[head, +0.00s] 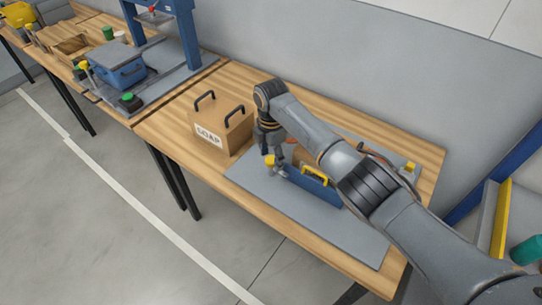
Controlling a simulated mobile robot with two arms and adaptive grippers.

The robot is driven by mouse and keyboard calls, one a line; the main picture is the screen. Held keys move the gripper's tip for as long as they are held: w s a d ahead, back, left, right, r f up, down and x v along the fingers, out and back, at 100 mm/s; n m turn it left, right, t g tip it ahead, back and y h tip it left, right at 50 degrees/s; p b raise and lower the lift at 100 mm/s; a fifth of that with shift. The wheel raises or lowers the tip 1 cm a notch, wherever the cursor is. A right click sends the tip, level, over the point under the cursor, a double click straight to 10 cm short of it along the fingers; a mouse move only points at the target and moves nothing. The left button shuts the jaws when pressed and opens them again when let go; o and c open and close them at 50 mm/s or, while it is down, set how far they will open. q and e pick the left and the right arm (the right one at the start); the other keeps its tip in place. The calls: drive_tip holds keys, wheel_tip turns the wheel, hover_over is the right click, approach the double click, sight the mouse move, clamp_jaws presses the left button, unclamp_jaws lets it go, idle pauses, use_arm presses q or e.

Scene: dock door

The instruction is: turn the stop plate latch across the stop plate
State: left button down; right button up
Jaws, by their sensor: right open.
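A blue upright plate (312,188), which looks like the stop plate, stands on a grey mat (262,185) on the right part of the bench. It has a yellow handle (315,174). A small yellow knob (269,159) is at its left end and looks like the stop plate latch; how it is turned is too small to tell. My right gripper (277,163) is open and points down right at the knob and the plate's left end. Whether it touches the knob cannot be told. My right arm hides part of what lies behind the plate. My left gripper is out of view.
A blue press frame (187,40) with a blue box (121,72) stands farther left. A grey wall (330,65) runs behind the bench. The mat's front part is clear.

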sight(271, 159)
wheel_tip(271, 159, up, 12)
idle(0.4)
drive_tip(key=shift+f, duration=0.15)
